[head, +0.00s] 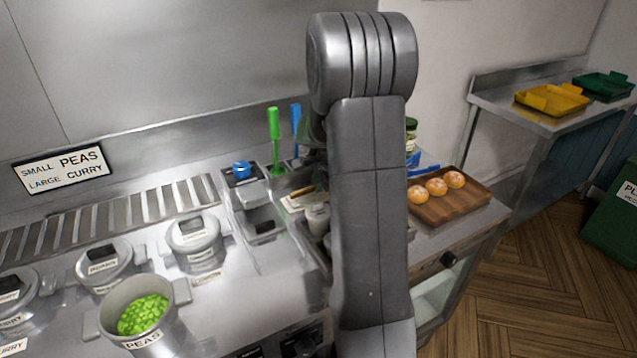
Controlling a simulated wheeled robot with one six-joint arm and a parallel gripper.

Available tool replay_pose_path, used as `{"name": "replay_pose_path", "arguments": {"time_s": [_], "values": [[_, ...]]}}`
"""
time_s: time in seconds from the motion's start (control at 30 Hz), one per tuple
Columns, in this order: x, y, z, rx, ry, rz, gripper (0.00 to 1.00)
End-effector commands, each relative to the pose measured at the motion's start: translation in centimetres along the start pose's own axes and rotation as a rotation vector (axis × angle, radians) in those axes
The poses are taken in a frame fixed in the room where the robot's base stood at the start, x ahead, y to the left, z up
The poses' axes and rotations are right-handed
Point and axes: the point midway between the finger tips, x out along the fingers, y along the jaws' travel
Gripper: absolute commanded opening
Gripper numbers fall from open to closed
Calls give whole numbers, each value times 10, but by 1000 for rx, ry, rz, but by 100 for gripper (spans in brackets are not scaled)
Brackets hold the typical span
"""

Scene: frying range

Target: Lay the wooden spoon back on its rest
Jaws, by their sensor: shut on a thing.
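A short brown wooden piece (302,191), which looks like part of the wooden spoon, shows just left of my arm. It is over or on a pale flat surface (294,203); I cannot tell whether it touches it. The rest of the spoon is hidden, and I cannot make out the spoon's rest for certain. My arm stands upright across the middle of the head view and covers what is behind it. My gripper is hidden behind the arm, so its fingers and anything in them do not show.
A pot of peas (143,314) and several lidded pots stand at left. A green-handled tool (274,140) and a blue-handled one (296,125) stand behind the counter's middle. Buns lie on a wooden board (458,208) at right. Yellow (552,100) and green trays (604,86) sit on a farther table.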

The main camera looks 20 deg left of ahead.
Motion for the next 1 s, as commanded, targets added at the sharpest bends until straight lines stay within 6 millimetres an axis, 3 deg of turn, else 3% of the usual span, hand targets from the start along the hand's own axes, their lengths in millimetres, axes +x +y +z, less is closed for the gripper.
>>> {"name": "replay_pose_path", "arguments": {"time_s": [1.0], "values": [[7, 4, 0, 0, 0, 0, 0]]}}
